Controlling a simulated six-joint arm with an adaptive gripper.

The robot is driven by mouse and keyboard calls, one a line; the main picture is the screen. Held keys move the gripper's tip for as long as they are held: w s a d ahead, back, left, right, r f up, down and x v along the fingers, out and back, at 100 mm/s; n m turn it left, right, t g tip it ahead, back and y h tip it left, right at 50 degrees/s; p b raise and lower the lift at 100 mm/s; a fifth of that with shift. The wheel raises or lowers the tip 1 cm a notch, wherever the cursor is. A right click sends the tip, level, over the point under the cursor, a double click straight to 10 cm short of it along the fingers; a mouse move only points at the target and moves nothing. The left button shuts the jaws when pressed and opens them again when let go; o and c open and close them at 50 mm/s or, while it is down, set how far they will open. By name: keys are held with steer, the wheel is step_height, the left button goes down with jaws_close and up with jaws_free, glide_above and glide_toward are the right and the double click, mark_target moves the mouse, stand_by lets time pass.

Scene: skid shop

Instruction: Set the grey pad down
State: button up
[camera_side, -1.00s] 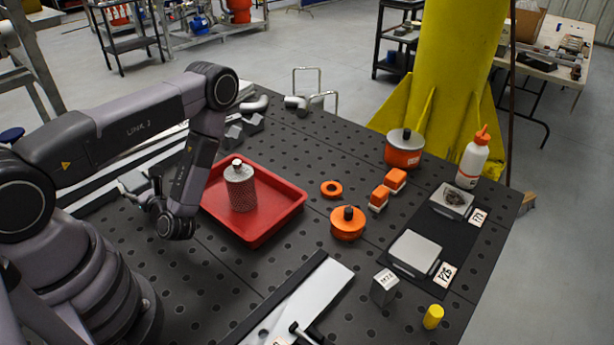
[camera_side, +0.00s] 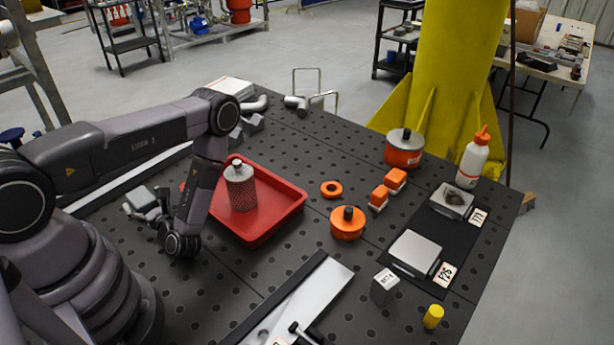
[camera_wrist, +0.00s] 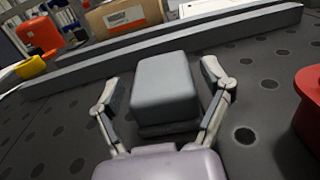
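The grey pad (camera_wrist: 165,88) is a rounded grey block with a dark underside, in the middle of the wrist view. In the side view the pad (camera_side: 139,197) shows small, at the end of my gripper, left of the red tray. My gripper (camera_wrist: 163,88) has one finger on each side of the pad. Narrow dark gaps show between the fingers and the pad's sides, so it looks open around it. The pad looks at or close to the dark perforated table (camera_side: 285,215); its underside contact is not clear.
A red tray (camera_side: 270,227) with a knurled metal cylinder (camera_side: 240,190) stands just right of my gripper. A long grey bar (camera_wrist: 235,32) crosses beyond the pad. Orange parts (camera_side: 347,224) and two small scales (camera_side: 414,253) stand farther right.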

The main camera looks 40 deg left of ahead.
stand_by(0.3)
steer(key=d, duration=0.7)
step_height(320, 180, up, 16)
steer(key=d+r+n+g+h, duration=0.1)
steer(key=d+n+g+h, duration=0.1)
steer(key=n+g, duration=0.4)
steer(key=s+d+r+n+t+h, duration=0.1)
steer(key=s+d+r+n+h, duration=0.1)
steer(key=d+r+n+h, duration=0.2)
steer(key=s+d+r+n+t+h, duration=0.1)
steer(key=d+r+n+t+h, duration=0.1)
steer(key=r+n+h, duration=0.5)
step_height(320, 180, up, 3)
steer(key=shift+s+d+r+h, duration=0.1)
steer(key=shift+s+d+h, duration=0.3)
steer(key=shift+d, duration=0.5)
steer(key=shift+o, duration=0.2)
steer(key=s+d+r+n+t+h, duration=0.1)
steer(key=d+r+t+h, duration=0.3)
steer(key=r+t, duration=0.3)
steer(key=shift+s+d+r+n, duration=0.25)
steer(key=shift+s+d+n, duration=0.1)
steer(key=shift+d, duration=0.3)
steer(key=shift+o, duration=0.7)
steer(key=shift+s+d+r+t, duration=0.1)
steer(key=shift+d+r+t, duration=0.05)
steer(key=shift+r+t, duration=0.15)
